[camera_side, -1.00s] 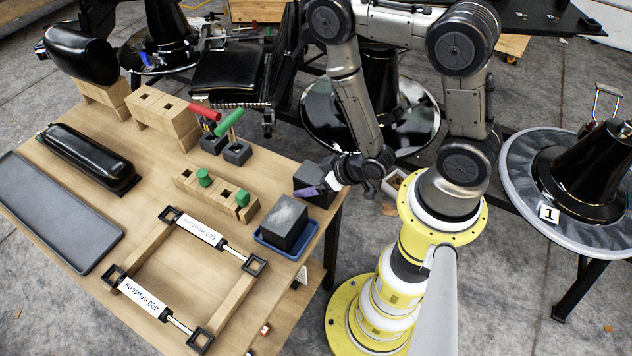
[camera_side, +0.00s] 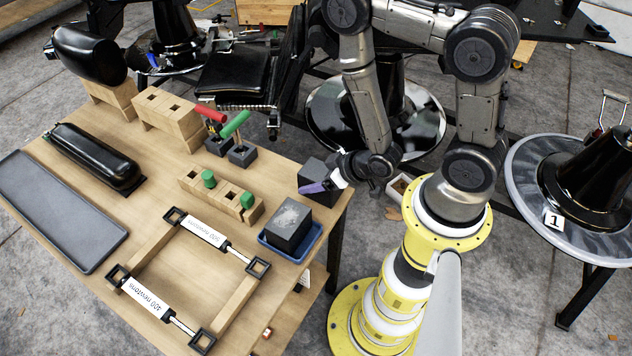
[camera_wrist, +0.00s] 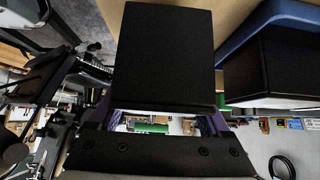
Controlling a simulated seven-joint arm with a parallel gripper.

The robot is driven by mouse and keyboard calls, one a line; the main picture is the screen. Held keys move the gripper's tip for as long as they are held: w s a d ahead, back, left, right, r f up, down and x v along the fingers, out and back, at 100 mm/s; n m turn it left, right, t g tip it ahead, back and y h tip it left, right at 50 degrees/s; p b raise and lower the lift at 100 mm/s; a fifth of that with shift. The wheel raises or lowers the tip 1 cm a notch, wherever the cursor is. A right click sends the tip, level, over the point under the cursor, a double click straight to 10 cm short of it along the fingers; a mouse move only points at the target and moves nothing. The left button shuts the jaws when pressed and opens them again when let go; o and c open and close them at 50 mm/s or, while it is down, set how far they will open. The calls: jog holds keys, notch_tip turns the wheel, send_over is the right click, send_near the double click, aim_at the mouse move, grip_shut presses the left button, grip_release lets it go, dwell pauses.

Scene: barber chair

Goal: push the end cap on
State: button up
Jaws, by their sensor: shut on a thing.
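A black block (camera_side: 318,169) is at the right end of the wooden table, and it fills the middle of the wrist view (camera_wrist: 165,55). I cannot tell for sure whether it is the end cap. My gripper (camera_side: 320,186) is shut on this block, with a purple finger showing on its near side. In the wrist view purple fingers flank the block's lower end. Whether the block touches the table is unclear. A long black padded piece (camera_side: 95,157) lies at the table's left.
A blue tray (camera_side: 268,247) holding a dark grey block (camera_side: 290,224) is close in front of my gripper. A peg rack (camera_side: 224,193), red (camera_side: 209,113) and green (camera_side: 235,124) handles, and a frame with spring gauges (camera_side: 207,230) take up the middle. A grey tray (camera_side: 60,210) is at left.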

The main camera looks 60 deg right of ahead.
notch_tip(320, 180, up, 7)
jog(key=shift+w+r, duration=0.1)
jog(key=shift+r, duration=0.1)
jog(key=w+d+r+m, duration=0.15)
jog(key=w+r, duration=0.25)
jog(key=w, duration=0.5)
jog(key=w+d+r, duration=0.2)
jog(key=w+r, duration=0.2)
jog(key=w, duration=0.5)
jog(key=w+d+r+m+h, duration=0.2)
jog(key=w+d+r+h, duration=0.1)
jog(key=w+d+r, duration=0.7)
jog(key=s+d+r+m+g+h, duration=0.1)
jog(key=d+r+m, duration=0.1)
jog(key=d+r, duration=0.65)
jog(key=s+d+r+m+g+h, duration=0.1)
jog(key=s+d+r+m+h, duration=0.1)
jog(key=d+r, duration=0.65)
jog(key=s+d+r+m+g+h, duration=0.1)
jog(key=s+d+r+m, duration=0.3)
jog(key=s+r, duration=0.6)
notch_tip(320, 180, up, 4)
jog(key=shift+d+f+g+h, duration=0.2)
jog(key=shift+d+g+h, duration=0.2)
jog(key=shift+d+g, duration=0.55)
jog(key=shift+d+m+t, duration=0.1)
jog(key=shift+m+t, duration=0.15)
